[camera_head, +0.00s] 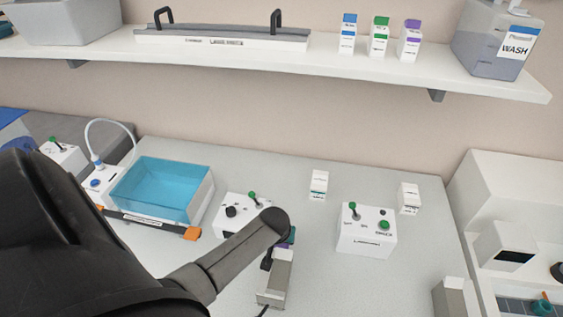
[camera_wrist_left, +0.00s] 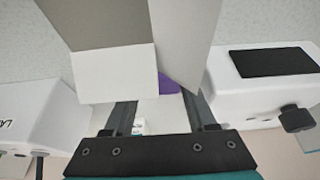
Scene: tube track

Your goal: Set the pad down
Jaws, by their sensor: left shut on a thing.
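My left gripper (camera_head: 272,262) comes in from the left on a dark arm and is shut on a grey and white block, which I take to be the pad (camera_head: 275,283). In the left wrist view the pad (camera_wrist_left: 115,65) is between the two dark fingers (camera_wrist_left: 165,100) and fills the upper middle. A small purple patch (camera_wrist_left: 168,82) shows beside it. I cannot tell whether its lower end touches the bench. My right gripper is not in view.
A white box with a green lever and black knob (camera_head: 240,212) stands left of the pad. Another white control box (camera_head: 367,235) stands to the right. A blue water bath (camera_head: 160,190) is at the left.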

